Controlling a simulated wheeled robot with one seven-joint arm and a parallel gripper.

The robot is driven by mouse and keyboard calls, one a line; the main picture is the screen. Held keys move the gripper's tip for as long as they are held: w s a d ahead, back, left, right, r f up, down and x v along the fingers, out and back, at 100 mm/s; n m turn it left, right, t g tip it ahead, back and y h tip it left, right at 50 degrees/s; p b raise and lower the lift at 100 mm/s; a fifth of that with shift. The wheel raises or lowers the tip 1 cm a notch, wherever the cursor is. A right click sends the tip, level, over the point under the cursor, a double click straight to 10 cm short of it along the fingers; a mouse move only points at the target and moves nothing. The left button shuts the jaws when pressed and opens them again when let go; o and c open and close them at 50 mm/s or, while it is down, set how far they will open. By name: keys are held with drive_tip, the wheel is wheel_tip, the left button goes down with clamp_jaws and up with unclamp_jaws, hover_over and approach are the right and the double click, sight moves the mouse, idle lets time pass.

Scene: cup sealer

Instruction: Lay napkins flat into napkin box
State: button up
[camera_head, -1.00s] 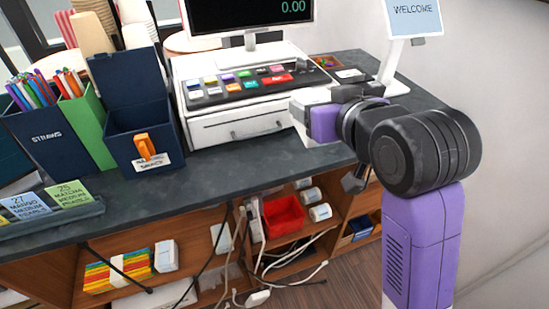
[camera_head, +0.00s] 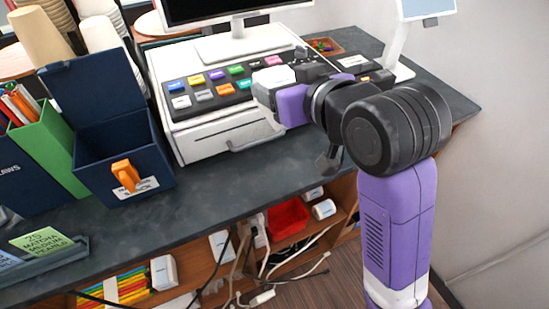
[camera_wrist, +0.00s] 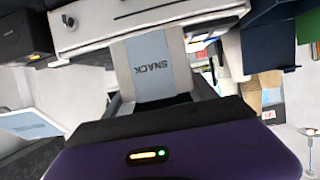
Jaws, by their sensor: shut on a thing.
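The napkin box (camera_head: 95,165) is a navy box on the counter, left in the head view. Its lid stands open, with an orange latch and a white label on its front. The box's inner floor is hidden.
The cash register (camera_head: 230,120) stands between the box and my arm. A green straw holder (camera_head: 50,150) is left of the box, with cup stacks (camera_head: 45,45) behind. The counter (camera_head: 235,175) is clear in front of the register. A card rack (camera_head: 45,265) sits front left.

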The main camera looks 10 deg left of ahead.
wheel_tip(320, 180, down, 19)
drive_tip(key=shift+f, duration=0.2)
idle(0.3)
drive_tip(key=shift+f, duration=0.1)
drive_tip(key=o, duration=1.5)
drive_tip(key=v, duration=1.2)
drive_tip(key=shift+b, duration=0.4)
